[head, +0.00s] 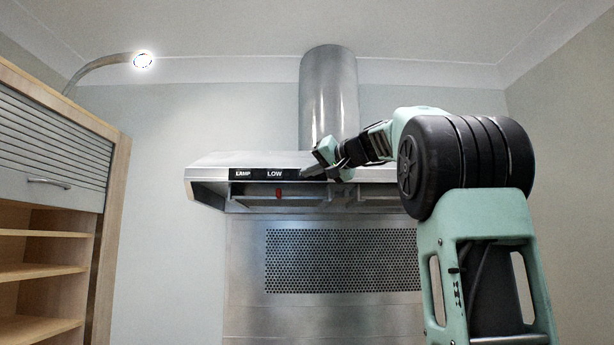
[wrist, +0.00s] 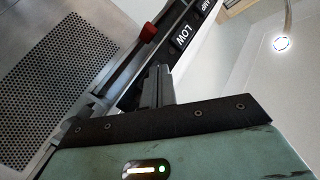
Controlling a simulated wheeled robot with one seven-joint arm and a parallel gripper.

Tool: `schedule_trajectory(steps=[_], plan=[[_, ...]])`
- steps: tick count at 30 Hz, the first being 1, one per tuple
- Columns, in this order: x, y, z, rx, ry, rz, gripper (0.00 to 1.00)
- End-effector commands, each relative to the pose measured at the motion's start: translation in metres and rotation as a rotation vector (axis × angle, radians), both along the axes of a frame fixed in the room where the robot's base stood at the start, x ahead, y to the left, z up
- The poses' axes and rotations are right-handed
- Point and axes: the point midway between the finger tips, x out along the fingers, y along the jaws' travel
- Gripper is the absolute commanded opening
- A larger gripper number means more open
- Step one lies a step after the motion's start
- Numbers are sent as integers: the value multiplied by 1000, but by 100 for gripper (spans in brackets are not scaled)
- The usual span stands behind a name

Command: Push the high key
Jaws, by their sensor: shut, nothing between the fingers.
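The range hood (head: 215,170) has a dark key strip along its front edge. The LOW key (head: 274,174) and the LAMP key (head: 243,174) are readable on it. The LOW key also shows in the wrist view (wrist: 183,37). No label reading high is readable; the strip right of LOW is covered by my gripper. My gripper (head: 306,174) is shut and empty, its tips at the strip just right of LOW. In the wrist view the closed fingers (wrist: 157,75) reach up to the strip beside LOW. I cannot tell whether they touch it.
A small red part (head: 278,193) hangs under the hood below LOW. A perforated metal panel (head: 340,262) is on the wall below. A shelf cabinet (head: 50,240) stands at the left, and a lit lamp (head: 142,60) hangs above it. The space before the hood's left part is free.

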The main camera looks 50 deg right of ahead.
Motion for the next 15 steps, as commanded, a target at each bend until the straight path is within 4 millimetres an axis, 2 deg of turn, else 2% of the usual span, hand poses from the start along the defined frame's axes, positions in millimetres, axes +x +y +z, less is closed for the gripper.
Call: schedule_trajectory(steps=[15], plan=[[-7,8,-1,-1,1,-1,0]])
